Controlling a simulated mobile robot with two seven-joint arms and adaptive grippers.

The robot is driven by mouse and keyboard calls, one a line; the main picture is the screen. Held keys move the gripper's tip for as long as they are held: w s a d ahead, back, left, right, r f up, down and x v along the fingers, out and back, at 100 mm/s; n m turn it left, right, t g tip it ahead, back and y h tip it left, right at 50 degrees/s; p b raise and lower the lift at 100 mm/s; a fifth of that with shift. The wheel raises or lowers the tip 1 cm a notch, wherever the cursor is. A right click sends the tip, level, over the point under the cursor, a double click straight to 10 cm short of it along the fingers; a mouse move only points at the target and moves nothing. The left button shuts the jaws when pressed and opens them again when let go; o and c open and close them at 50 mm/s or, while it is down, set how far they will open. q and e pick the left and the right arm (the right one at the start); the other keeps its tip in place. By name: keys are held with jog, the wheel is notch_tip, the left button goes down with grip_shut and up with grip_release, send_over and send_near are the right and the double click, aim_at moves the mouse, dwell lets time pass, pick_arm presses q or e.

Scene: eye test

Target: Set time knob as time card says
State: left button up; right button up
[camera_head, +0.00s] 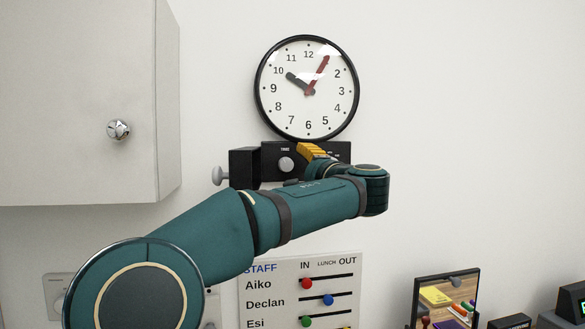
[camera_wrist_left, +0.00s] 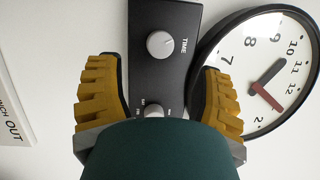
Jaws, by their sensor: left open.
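The time knob (camera_head: 286,164) is a round light-grey dial on a black panel (camera_head: 267,172) under the wall clock (camera_head: 309,115). In the left wrist view the time knob (camera_wrist_left: 160,44) sits beside the word TIME. The clock's dark hand points near 10 and its red hand near 1. My left gripper (camera_head: 312,152) shows a yellow finger in front of the panel, right of the time knob. In the left wrist view its yellow fingers (camera_wrist_left: 160,66) are apart, one each side of the panel, with nothing held. I see no card that I can identify as the time card.
A second knob (camera_wrist_left: 153,110) on the panel is partly hidden by my wrist. A black box with a grey side knob (camera_head: 219,176) adjoins the panel's left. A white cabinet (camera_head: 80,90) stands left. A staff board (camera_head: 260,290) hangs below my arm.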

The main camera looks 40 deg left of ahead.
pick_arm(q)
jog(key=v, duration=0.5)
jog(key=shift+s+d, duration=0.1)
jog(key=shift+d, duration=0.2)
jog(key=shift+f, duration=0.1)
